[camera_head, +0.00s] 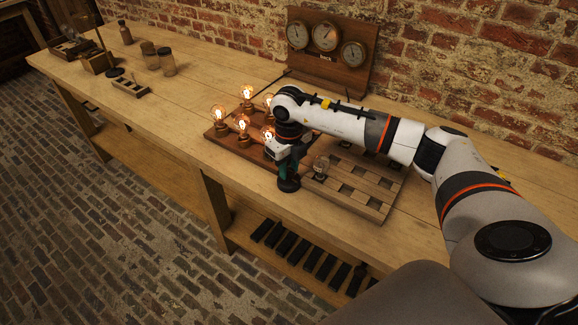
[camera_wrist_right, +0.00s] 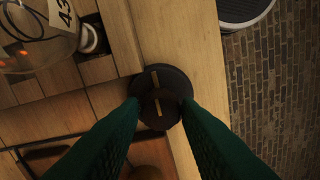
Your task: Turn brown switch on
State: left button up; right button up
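A dark round rotary switch (camera_head: 289,185) sits at the front edge of the workbench. In the right wrist view it is a dark disc with a smaller knob (camera_wrist_right: 158,111) on it. A pale mark shows on the knob and another on the disc (camera_wrist_right: 155,79). The two marks lie roughly in line. My right gripper (camera_wrist_right: 161,109) has its green fingers on either side of the knob, very close to it. I cannot tell whether they press on it. In the head view the gripper (camera_head: 288,172) points down onto the switch. My left gripper is out of view.
Several lit bulbs stand on a brown wooden board (camera_head: 215,133) behind the gripper. A gauge panel (camera_head: 325,66) stands at the back wall. Jars and tools are at the far left.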

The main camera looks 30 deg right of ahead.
aim_at(289, 170)
jog(key=o, duration=0.3)
notch_tip(289, 170, up, 12)
jog(key=shift+b, duration=0.8)
